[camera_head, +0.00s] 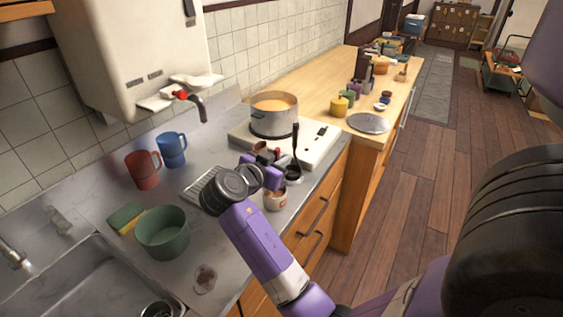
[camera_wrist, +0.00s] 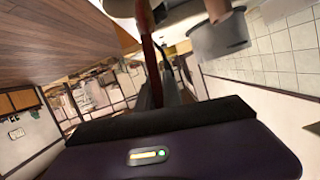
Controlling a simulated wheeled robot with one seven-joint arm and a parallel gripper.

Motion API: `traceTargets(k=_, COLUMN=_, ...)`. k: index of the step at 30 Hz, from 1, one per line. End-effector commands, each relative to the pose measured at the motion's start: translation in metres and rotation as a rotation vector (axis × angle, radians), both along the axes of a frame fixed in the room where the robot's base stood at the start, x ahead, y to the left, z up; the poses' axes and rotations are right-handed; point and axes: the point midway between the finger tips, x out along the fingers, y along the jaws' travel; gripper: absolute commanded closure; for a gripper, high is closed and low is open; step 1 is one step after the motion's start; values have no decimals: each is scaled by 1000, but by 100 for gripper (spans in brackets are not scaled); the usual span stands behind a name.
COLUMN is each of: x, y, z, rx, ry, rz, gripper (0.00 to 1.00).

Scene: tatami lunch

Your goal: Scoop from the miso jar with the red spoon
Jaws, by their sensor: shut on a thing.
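My gripper (camera_head: 266,165) is over the counter in front of the stove, shut on the red spoon (camera_wrist: 148,42). In the wrist view the red handle runs from between the jaws to the top edge. In the head view the spoon is mostly hidden by my gripper and wrist. A small pale jar with a brown-red label (camera_head: 275,201), likely the miso jar, stands on the counter just below and beside my gripper. Its mouth is partly hidden by the gripper, so I cannot tell whether the spoon's bowl is inside it.
A pot of orange soup (camera_head: 274,116) sits on the white stove (camera_head: 318,143), with a black ladle (camera_head: 296,146) upright beside my gripper. A green bowl (camera_head: 162,234), a red mug (camera_head: 142,170) and a blue mug (camera_head: 172,150) stand left. The sink (camera_head: 60,285) is at lower left.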

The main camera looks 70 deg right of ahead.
Motion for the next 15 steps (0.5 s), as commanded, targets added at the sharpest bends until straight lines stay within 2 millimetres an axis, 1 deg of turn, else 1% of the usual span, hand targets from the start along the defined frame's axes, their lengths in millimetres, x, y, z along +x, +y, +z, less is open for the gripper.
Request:
traceTargets(k=1, x=0, y=0, z=6, rx=0, ry=-1, rz=0, gripper=100)
traceTargets(k=15, x=0, y=0, z=35, rx=0, ry=-1, rz=1, gripper=100)
